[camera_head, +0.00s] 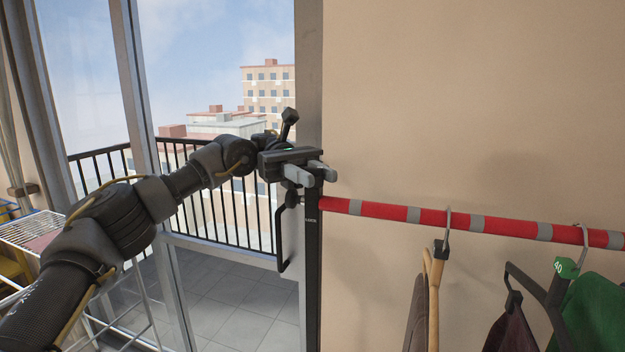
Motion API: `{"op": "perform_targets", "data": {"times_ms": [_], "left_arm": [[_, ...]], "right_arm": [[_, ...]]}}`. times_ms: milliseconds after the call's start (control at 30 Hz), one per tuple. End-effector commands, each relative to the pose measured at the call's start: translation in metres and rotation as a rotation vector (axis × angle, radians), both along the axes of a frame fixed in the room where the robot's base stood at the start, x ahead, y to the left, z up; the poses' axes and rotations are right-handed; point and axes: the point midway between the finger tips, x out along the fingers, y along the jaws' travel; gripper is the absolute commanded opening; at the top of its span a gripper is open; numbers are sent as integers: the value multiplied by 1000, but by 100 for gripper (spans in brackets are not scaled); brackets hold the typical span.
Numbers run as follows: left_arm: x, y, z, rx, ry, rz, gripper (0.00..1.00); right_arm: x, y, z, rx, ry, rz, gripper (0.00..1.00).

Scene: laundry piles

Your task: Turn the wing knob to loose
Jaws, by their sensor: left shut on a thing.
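My left gripper (312,174) is at the top of a dark upright post (313,275), at the left end of the red rail. Its two light grey fingers point right and toward me, and they are shut on the wing knob. The knob is hidden by the fingers and gripper body, so its angle cannot be told. Small white lettering shows on the post just below the gripper, too small to read surely. My right gripper is not in view.
A red rail with grey bands (390,212) runs right from the post. Hangers with a green garment (597,310) and dark garments hang from it. A black door handle (281,240) is close below the gripper. A white drying rack (30,232) stands at the left.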

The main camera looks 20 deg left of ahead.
Motion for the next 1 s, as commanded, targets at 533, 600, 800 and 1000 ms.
{"op": "perform_targets", "data": {"times_ms": [533, 600, 800, 1000], "left_arm": [[0, -1, 0, -1, 1, -230, 5], [0, -1, 0, 0, 2, -238, 5], [0, 0, 0, 0, 2, -243, 5], [0, 0, 0, 0, 3, -242, 5]], "right_arm": [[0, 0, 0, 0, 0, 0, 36], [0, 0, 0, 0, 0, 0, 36], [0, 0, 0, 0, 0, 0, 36], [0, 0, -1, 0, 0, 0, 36]]}}
